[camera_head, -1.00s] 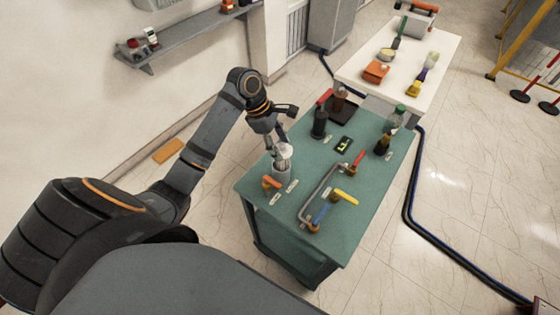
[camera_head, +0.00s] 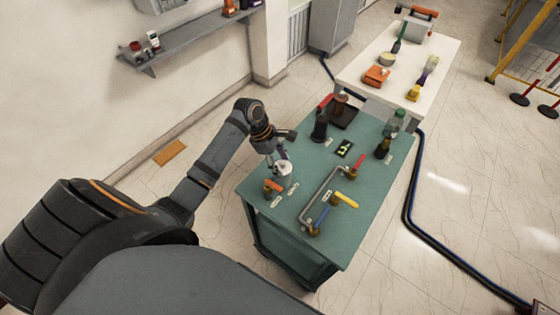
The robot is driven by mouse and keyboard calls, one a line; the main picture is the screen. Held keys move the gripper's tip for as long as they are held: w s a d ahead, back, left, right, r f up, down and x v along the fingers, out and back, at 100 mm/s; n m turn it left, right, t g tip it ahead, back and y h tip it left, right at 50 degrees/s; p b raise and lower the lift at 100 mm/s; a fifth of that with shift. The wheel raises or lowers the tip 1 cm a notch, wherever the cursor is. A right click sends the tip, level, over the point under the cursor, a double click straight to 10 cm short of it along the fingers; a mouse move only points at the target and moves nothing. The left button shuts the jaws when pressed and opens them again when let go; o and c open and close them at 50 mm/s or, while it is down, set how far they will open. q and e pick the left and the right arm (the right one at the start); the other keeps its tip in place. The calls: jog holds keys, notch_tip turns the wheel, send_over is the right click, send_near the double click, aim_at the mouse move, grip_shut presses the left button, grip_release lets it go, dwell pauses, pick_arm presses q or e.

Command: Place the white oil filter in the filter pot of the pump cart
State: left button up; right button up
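A small pale grey, pot-like cylinder (camera_head: 284,180) stands upright near the left edge of the green-topped cart (camera_head: 365,205). The white oil filter (camera_head: 283,167) shows as a white rounded top at the mouth of this pot. It appears to sit inside, with its lower part hidden by the pot wall. My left gripper (camera_head: 276,157) points down right at the white top, from the upper left. The fingers are small and dark here, and I cannot tell whether they grip the filter or stand open around it. My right gripper is not in view.
A bent grey pipe (camera_head: 318,190) with red, yellow and blue handles lies to the right. A white table (camera_head: 400,75) with tools is beyond.

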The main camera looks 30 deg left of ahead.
pick_arm(q)
jog(key=o, duration=0.3)
jog(key=shift+o, duration=0.2)
jog(key=shift+a+r, duration=0.1)
jog(key=shift+r, duration=0.15)
jog(key=b+v, duration=0.1)
jog(key=v, duration=1)
jog(key=shift+a+r+b, duration=0.2)
jog(key=shift+r+b, duration=0.15)
